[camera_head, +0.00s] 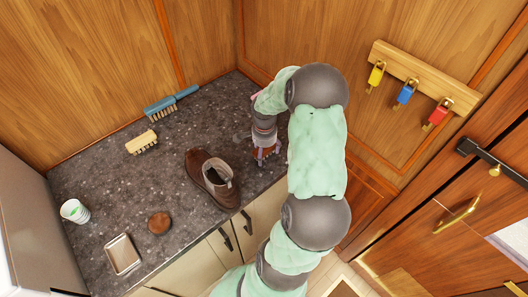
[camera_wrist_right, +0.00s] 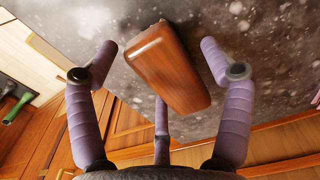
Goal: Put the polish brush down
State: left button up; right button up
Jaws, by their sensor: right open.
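The polish brush shows as a glossy brown wooden block (camera_wrist_right: 168,68) in the right wrist view, lying on the dark speckled counter (camera_head: 105,180). My right gripper (camera_wrist_right: 158,50) is open, with purple fingers on both sides of the block and a gap on each side. A third finger is below it. In the head view my right gripper (camera_head: 265,153) is low over the back right of the counter. Only a little brown of the block shows between its fingers there. My left gripper is not in view.
A brown shoe (camera_head: 212,178) stands left of my right gripper. A blue brush (camera_head: 170,102), a pale-wood brush (camera_head: 141,142), a round brown item (camera_head: 159,222), a metal tray (camera_head: 122,254) and a white cup (camera_head: 75,211) are farther left. Padlocks (camera_head: 405,93) hang on the wall at right.

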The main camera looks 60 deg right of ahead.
aim_at(265, 151)
notch_tip(265, 151, up, 11)
jog(key=p, duration=0.1)
jog(key=shift+r+p, duration=0.2)
jog(key=shift+p, duration=0.1)
dwell(0.5)
